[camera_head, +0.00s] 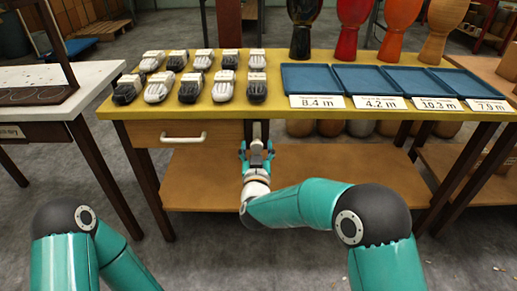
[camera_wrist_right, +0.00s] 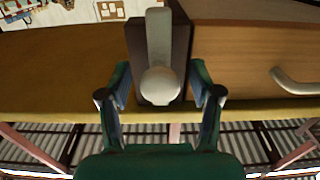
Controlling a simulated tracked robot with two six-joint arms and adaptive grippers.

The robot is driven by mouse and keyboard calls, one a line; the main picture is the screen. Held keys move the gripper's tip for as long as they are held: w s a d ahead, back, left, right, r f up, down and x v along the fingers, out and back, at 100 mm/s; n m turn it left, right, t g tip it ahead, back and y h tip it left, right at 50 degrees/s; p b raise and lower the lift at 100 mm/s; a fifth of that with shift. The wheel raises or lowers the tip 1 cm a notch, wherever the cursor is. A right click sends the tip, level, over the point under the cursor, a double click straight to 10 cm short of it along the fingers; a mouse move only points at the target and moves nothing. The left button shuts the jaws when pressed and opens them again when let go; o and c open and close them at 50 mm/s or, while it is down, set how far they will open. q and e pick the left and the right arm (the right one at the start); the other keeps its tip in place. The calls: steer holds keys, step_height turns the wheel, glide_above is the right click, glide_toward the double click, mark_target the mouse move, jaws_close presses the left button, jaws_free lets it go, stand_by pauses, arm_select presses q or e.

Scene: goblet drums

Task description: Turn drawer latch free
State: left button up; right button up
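The drawer (camera_head: 187,134) sits under the left part of the yellow table and looks closed, with a pale bar handle (camera_head: 183,138). The drawer latch is a grey lever with a rounded end (camera_wrist_right: 160,82) on a dark block (camera_wrist_right: 139,52). It is beside the drawer, and the drawer handle also shows at the right of the right wrist view (camera_wrist_right: 294,83). My right gripper (camera_head: 256,149) is in front of the latch. Its fingers (camera_wrist_right: 160,100) are apart, one on each side of the lever's rounded end, with gaps visible. My left gripper is out of view.
On the yellow tabletop (camera_head: 265,113) stand several black and white objects, blue trays (camera_head: 312,79) with distance labels, and goblet drums (camera_head: 350,28) behind. A lower wooden shelf (camera_head: 340,165) lies under my right gripper. A white-topped table (camera_head: 95,75) is at left.

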steer(key=shift+r, duration=0.1)
steer(key=shift+s, duration=0.3)
steer(key=s, duration=1.1)
steer(key=shift+s, duration=0.2)
